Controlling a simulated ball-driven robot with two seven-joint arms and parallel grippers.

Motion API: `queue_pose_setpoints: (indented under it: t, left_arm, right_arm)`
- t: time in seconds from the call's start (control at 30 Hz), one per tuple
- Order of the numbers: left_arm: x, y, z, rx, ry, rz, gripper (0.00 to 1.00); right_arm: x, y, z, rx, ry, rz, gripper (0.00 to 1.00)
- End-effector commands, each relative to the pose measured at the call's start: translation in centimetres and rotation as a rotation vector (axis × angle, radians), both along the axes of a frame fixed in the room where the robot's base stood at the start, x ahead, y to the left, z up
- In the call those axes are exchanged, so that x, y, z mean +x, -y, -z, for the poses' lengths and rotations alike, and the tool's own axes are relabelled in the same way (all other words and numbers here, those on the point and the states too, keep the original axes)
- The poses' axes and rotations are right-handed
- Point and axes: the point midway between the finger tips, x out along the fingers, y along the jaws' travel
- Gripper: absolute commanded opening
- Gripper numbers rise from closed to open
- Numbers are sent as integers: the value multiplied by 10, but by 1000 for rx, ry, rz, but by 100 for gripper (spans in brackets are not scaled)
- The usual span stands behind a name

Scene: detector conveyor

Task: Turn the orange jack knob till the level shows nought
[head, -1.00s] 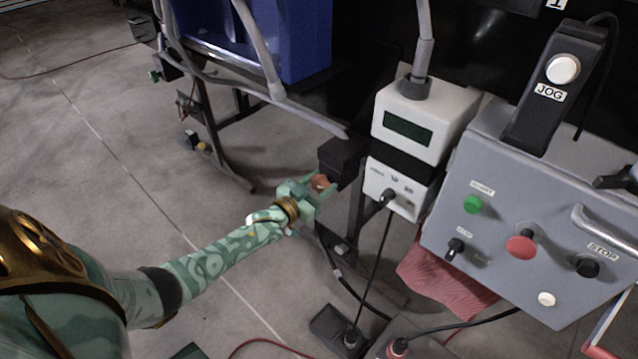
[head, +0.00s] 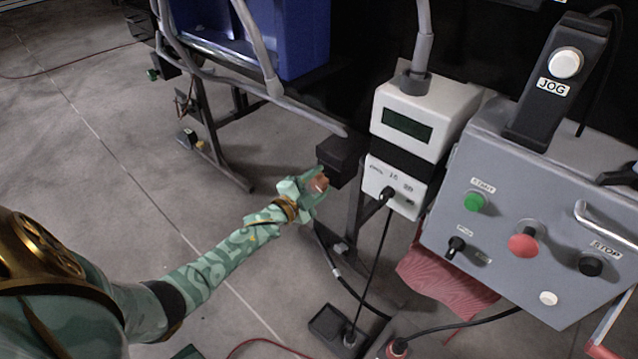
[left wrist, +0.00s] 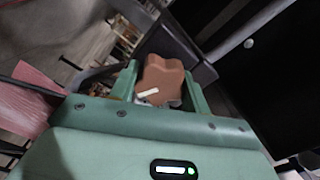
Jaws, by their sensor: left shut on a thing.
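The orange jack knob (head: 319,184) is lobed and looks orange-brown; it sits at the front of a black block (head: 341,158) left of the white display box. In the left wrist view the knob (left wrist: 160,80) shows between my two fingers, with a pale mark on its face. My left gripper (head: 312,186) is shut on the knob, partly hiding it in the head view. The display box has a dark green screen (head: 407,126), whose reading is too small to tell. I cannot make out the level. My right gripper is not in view.
A grey control panel (head: 500,200) with buttons stands at the right. A white lower box (head: 393,185) with a plugged black cable is close right of the knob. Grey tubing (head: 300,112) runs above. A pink cloth (head: 445,285) hangs below the panel. Open floor lies at left.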

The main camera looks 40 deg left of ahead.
Motion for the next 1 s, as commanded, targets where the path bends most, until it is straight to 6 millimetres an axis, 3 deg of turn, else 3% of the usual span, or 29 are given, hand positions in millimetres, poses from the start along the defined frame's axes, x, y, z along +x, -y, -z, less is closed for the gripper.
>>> queue_pose_setpoints:
  t: [0.5,1.0]
  left_arm:
    - [-1,1,5,432,28,2,24]
    - [-1,1,4,599,42,2,24]
  right_arm:
    - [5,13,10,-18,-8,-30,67]
    - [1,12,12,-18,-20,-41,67]
